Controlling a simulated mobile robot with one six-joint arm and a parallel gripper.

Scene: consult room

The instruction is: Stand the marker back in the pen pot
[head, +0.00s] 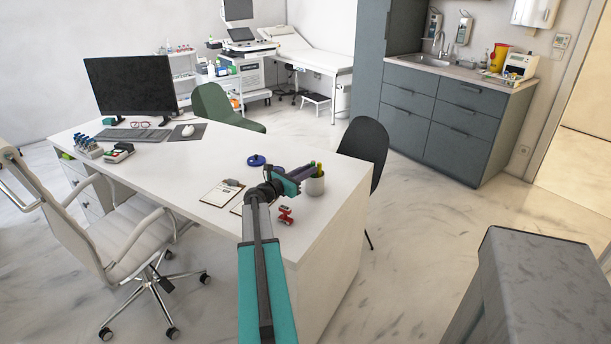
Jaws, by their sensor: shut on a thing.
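The pen pot (315,186) is a small grey-white cup near the right edge of the white desk. Upright pens with green and yellowish colours show above its rim. My gripper (309,171) is at the pot's upper left, its tips close to the rim and the pens. It is shut on the marker, but the marker is small here and mostly hidden by the jaws. I cannot tell whether its lower end is inside the pot or above it.
On the desk (225,150) are a clipboard (222,193), a small red object (286,214), a blue round object (256,160), a keyboard (133,134) and a monitor (131,86). A dark chair (366,148) stands beyond the pot. The desk's middle is clear.

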